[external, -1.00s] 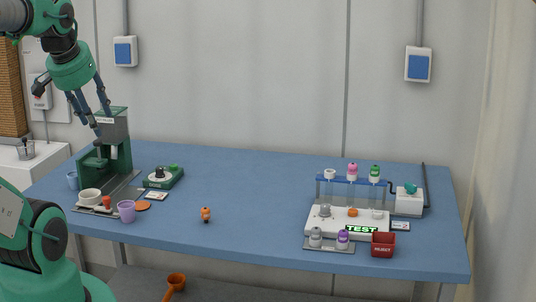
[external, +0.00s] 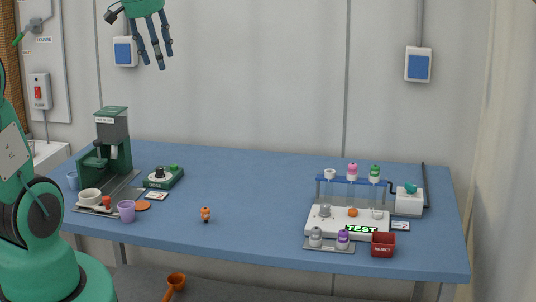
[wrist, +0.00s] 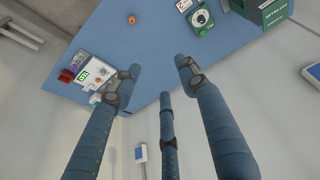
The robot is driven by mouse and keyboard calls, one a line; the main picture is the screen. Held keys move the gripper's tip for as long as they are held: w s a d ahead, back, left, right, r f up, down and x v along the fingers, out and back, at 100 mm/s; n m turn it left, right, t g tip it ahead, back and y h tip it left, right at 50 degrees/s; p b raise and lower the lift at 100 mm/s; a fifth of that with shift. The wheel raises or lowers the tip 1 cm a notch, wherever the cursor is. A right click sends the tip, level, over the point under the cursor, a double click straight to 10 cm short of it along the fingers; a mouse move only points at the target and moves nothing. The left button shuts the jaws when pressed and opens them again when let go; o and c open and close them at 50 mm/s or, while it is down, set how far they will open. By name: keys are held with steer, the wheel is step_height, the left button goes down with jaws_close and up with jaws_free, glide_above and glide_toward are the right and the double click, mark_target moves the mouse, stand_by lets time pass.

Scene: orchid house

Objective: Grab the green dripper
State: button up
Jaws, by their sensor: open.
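The green dripper (external: 374,173) hangs in the blue-topped rack (external: 350,180) at the right of the blue table. It has a green top and a white body, and is the rightmost of a row with a pink one (external: 352,171) and a white one (external: 330,174). My gripper (external: 152,52) is open and empty, high above the left back of the table, far from the rack. In the wrist view its three spread fingers (wrist: 158,76) show with nothing between them. The rack area is small there, and I cannot make out the green dripper.
Below the rack are a white test tray (external: 320,222), small bottles (external: 342,240) and a red reject bin (external: 383,245). A white box (external: 407,203) stands right of it. A green machine (external: 104,160) and cups are at left. The table's middle is mostly clear.

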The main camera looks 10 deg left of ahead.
steer(key=w+d+f+g+p, duration=0.1)
steer(key=w+d+p, duration=0.3)
steer(key=w+d, duration=0.8)
steer(key=w+d+g+p, duration=0.1)
steer(key=w+d+p, duration=0.3)
steer(key=w+d, duration=0.75)
steer(key=n+g+p, duration=0.1)
steer(key=g+p, duration=0.1)
steer(key=p, duration=0.5)
glide_above(375, 173)
steer(key=w, duration=0.2)
step_height(375, 173, down, 19)
steer(key=shift+s+y, duration=0.1)
steer(key=shift+y, duration=0.3)
steer(key=shift+f, duration=0.2)
step_height(375, 173, down, 8)
steer(key=shift+f, duration=0.1)
steer(key=shift+a+f, duration=0.1)
steer(key=shift+f, duration=0.05)
